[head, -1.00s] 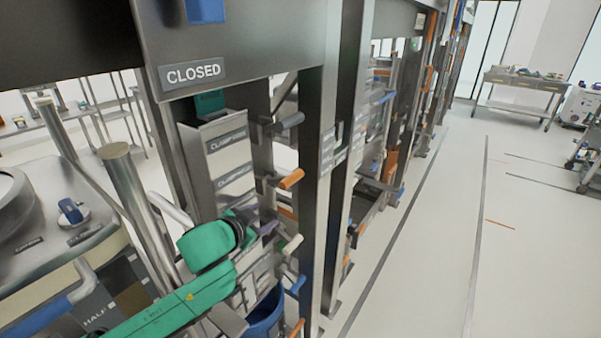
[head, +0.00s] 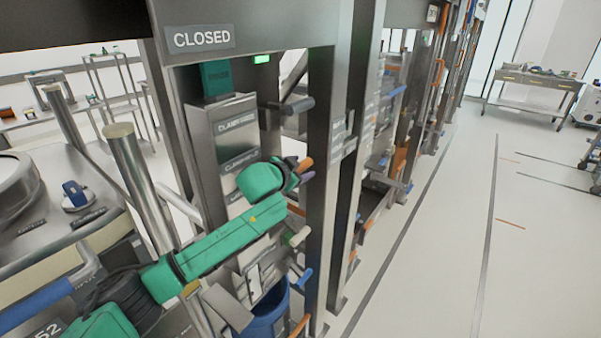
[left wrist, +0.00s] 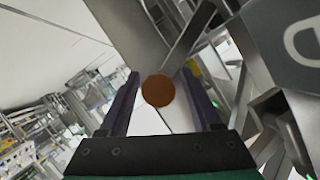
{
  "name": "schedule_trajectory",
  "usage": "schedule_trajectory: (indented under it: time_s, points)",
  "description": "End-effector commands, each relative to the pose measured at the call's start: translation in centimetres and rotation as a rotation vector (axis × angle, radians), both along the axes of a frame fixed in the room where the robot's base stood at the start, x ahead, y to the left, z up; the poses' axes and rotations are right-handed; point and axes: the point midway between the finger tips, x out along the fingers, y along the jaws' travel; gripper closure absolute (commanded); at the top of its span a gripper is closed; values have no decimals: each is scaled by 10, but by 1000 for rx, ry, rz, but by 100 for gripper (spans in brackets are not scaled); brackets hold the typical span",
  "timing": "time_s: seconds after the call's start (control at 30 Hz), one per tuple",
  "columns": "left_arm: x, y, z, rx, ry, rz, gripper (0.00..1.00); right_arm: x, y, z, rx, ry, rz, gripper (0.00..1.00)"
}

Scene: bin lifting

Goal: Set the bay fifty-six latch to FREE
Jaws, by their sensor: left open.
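My left arm is green and reaches in from the lower left in the head view. Its gripper (head: 303,172) is at an orange-ended lever (head: 307,163) on the rack post, partly hiding it. In the left wrist view the open gripper (left wrist: 158,76) has its two dark purple fingers on either side of the lever's round brown-orange end (left wrist: 158,91), seen end-on. Gaps show on both sides; I cannot tell how deep the lever sits between the fingers. No bay fifty-six label or FREE mark is legible. My right gripper is not in view.
A dark lever (head: 290,106) sticks out above, and a pale one (head: 297,236) and a blue one (head: 303,278) below. A CLOSED sign (head: 201,39) is on the upper beam. A blue bin (head: 268,315) stands low behind the posts. Open floor (head: 440,250) lies to the right.

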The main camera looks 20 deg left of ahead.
Motion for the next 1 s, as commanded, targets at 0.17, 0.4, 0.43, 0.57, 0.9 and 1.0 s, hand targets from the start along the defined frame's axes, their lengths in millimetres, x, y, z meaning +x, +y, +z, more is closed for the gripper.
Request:
schedule_trajectory:
  time_s: [0.17,0.4,0.43,0.57,0.9,1.0]
  points:
    - [0,0,1,0,0,0,35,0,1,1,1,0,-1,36]
    - [0,0,0,-1,1,1,100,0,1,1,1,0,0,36]
    - [0,0,0,-1,1,1,100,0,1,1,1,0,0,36]
    - [0,0,0,-1,3,1,100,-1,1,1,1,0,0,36]
    - [-1,0,-2,-2,6,0,100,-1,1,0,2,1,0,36]
    - [-1,-1,-2,-2,6,0,100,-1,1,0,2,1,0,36]
